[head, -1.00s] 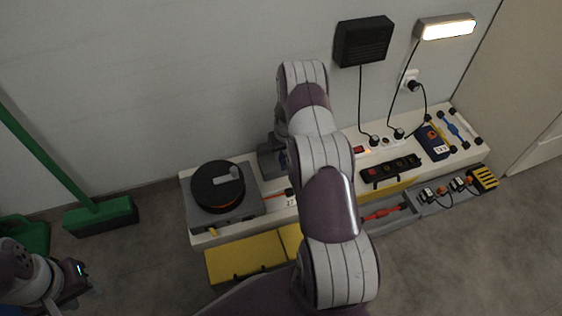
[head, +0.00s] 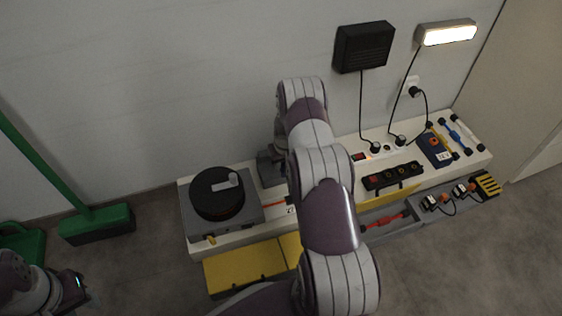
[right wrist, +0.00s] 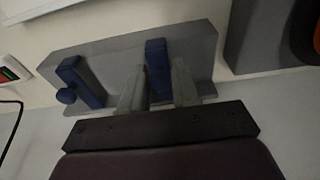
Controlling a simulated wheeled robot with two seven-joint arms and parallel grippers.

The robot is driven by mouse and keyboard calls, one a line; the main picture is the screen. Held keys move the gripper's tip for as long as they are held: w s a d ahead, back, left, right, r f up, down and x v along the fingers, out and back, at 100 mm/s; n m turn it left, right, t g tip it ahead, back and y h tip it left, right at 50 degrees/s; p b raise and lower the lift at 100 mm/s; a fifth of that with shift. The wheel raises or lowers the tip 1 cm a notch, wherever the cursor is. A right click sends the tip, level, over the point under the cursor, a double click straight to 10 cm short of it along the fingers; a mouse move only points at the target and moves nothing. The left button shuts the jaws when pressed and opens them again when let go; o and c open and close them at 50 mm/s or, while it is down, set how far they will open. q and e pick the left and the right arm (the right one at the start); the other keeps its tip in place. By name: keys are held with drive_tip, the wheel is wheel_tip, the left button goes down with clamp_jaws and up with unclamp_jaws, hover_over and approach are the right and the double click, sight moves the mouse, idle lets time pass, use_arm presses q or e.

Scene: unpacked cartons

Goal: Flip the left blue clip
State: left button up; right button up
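In the right wrist view a grey bracket (right wrist: 105,55) carries two blue clips. One clip (right wrist: 157,62) stands upright near its middle; the other blue clip (right wrist: 82,82) is tilted and has a round knob at its end. The wrist view is turned against the head view, so the middle clip is the left one from the head. The two grey fingers of my right gripper (right wrist: 159,90) lie close on both sides of this left clip, with no clear gap. In the head view my right arm mostly hides the grey bracket (head: 268,166). My left gripper (head: 78,290) is at the lower left, away from the bench; its fingers are unclear.
A black reel (head: 215,192) on a grey box stands left of the bracket on the white bench (head: 230,241). A black power strip (head: 392,176), a blue meter (head: 434,147) and several tools lie right. A yellow case (head: 245,262) sits in front; a green broom (head: 97,224) stands left.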

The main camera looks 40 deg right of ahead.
drive_tip(key=c, duration=0.4)
drive_tip(key=shift+o, duration=0.2)
drive_tip(key=shift+w+r, duration=0.1)
drive_tip(key=shift+w+d+r+p, duration=0.2)
drive_tip(key=shift+w+r, duration=0.3)
drive_tip(key=shift+r, duration=0.2)
drive_tip(key=shift+w+d+r+p, duration=0.2)
drive_tip(key=shift+w+r, duration=0.25)
drive_tip(key=shift+r, duration=0.25)
drive_tip(key=shift+w, duration=0.1)
drive_tip(key=shift+w+d+r+b, duration=0.2)
drive_tip(key=shift+w+r+b, duration=0.1)
drive_tip(key=shift+w+b, duration=0.3)
drive_tip(key=shift+w+d+r+b, duration=0.2)
drive_tip(key=shift+w+r+b, duration=0.15)
drive_tip(key=shift+w, duration=0.35)
clamp_jaws()
drive_tip(key=shift+w+r, duration=0.15)
drive_tip(key=shift+w, duration=0.1)
